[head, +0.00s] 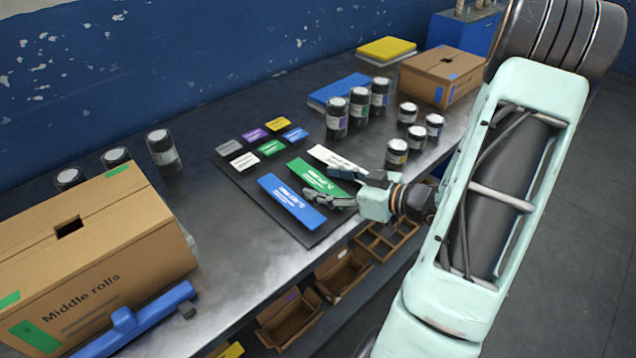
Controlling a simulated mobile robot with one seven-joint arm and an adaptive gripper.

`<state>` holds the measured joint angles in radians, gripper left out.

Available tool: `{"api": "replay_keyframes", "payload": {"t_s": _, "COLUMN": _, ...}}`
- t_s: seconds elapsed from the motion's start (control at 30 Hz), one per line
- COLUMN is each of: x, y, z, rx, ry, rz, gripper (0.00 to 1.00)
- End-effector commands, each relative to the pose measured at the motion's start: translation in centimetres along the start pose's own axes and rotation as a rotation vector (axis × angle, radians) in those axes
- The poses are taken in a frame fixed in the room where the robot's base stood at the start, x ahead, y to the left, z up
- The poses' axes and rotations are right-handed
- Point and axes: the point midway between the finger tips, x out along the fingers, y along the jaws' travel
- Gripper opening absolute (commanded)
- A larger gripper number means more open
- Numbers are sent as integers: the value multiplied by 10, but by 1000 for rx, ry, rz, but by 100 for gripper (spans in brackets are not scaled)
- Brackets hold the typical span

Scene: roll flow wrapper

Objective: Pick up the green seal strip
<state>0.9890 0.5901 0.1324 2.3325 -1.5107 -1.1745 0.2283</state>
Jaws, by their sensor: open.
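A long green strip (308,173) lies on a dark mat (250,203) on the bench, between a blue strip (291,203) and a white strip (335,157). My gripper (318,183) is open, with its fingers over the right part of the green strip. One finger is toward the blue strip and the other toward the white strip. The fingers hide part of the green strip. I cannot tell whether they touch it or hover just above. Nothing shows held between them.
Several small coloured cards (252,136), one of them green, lie at the mat's back left. Dark jars (336,118) stand behind and to the right. A cardboard box (85,262) fills the left front. Another box (442,76) stands at the far right.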

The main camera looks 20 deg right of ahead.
Motion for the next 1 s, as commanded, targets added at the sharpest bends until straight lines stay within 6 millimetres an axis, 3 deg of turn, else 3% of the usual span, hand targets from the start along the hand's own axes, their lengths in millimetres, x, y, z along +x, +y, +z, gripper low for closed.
{"api": "replay_keyframes", "payload": {"t_s": 0.23, "x": 2, "y": 0, "z": 0, "rx": 0, "ry": 0, "rz": 1, "gripper": 59}}
{"api": "replay_keyframes", "payload": {"t_s": 0.6, "x": 2, "y": 0, "z": 0, "rx": 0, "ry": 0, "rz": 1, "gripper": 21}}
{"api": "replay_keyframes", "payload": {"t_s": 1.0, "x": 1, "y": 0, "z": -3, "rx": 0, "ry": 0, "rz": 1, "gripper": 21}}
